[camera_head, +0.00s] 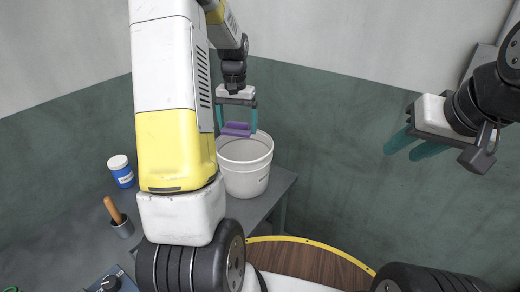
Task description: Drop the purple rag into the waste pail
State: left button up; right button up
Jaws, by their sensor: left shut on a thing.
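The purple rag (236,130) is a small flat purple piece between the teal fingers of my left gripper (237,126). My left gripper is shut on it and points down. The rag shows at the upper rim of the waste pail (246,180), a whitish bucket on the grey table; I cannot tell exactly how high above the rim it is. The pail's opening is partly visible, and its left side is partly hidden by my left arm. My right gripper (405,146) is in the air at the right, with its two teal fingers apart and nothing visible between them.
A wooden-handled tool (113,210) stands in a small grey cup (122,228). A blue item with a black knob (110,284) is at the bottom left. Green-and-white walls stand behind.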

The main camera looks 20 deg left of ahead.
pick_arm(q)
jog(key=shift+f, duration=2.45)
jog(key=o, duration=1.1)
jog(key=shift+c, duration=0.2)
